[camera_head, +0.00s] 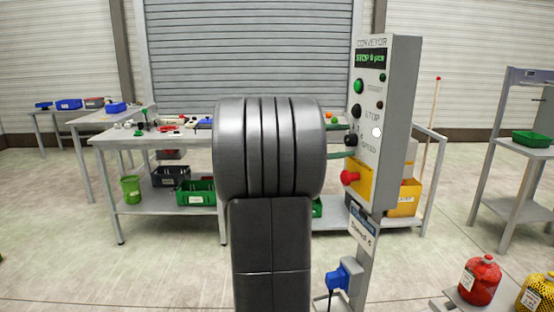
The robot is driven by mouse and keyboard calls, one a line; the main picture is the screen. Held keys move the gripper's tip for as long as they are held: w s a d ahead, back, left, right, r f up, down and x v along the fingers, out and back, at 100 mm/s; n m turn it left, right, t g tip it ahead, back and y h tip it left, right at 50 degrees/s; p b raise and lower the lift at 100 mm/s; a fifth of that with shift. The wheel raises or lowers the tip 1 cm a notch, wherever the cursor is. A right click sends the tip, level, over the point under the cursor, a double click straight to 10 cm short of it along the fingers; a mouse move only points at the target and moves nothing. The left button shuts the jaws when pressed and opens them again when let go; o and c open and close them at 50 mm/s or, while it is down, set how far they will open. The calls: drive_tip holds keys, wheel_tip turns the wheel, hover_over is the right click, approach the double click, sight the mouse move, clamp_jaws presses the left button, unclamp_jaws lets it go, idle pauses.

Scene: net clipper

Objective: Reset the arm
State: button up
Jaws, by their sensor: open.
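My dark grey arm (268,150) fills the middle of the view and hides most of my gripper. Two thin green fingers of my gripper (342,141) stick out to the right from behind the arm, one above the other with a gap between them. They are open, beside the left face of the conveyor control box (400,110). A dark knob (351,140) near the SPEED label lies at their tips; I cannot tell whether they touch it. The box's display (371,59) reads STOP and a small count that is hard to read.
A red button (349,177) sits low on the box's yellow part. A workbench (130,205) with bins stands behind. Red (480,282) and yellow (538,292) bottles stand at lower right.

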drive_tip(key=n+p, duration=0.1)
drive_tip(key=p, duration=0.1)
drive_tip(key=n+p, duration=0.3)
drive_tip(key=p, duration=0.1)
drive_tip(key=shift+r+n+p, duration=0.3)
drive_tip(key=shift+n+p, duration=0.05)
drive_tip(key=shift+n, duration=0.05)
drive_tip(key=n+p, duration=0.4)
drive_tip(key=p, duration=0.2)
drive_tip(key=n+p, duration=0.2)
drive_tip(key=p, duration=0.1)
drive_tip(key=shift+f, duration=0.1)
drive_tip(key=shift+n+p, duration=0.3)
drive_tip(key=shift+f, duration=0.15)
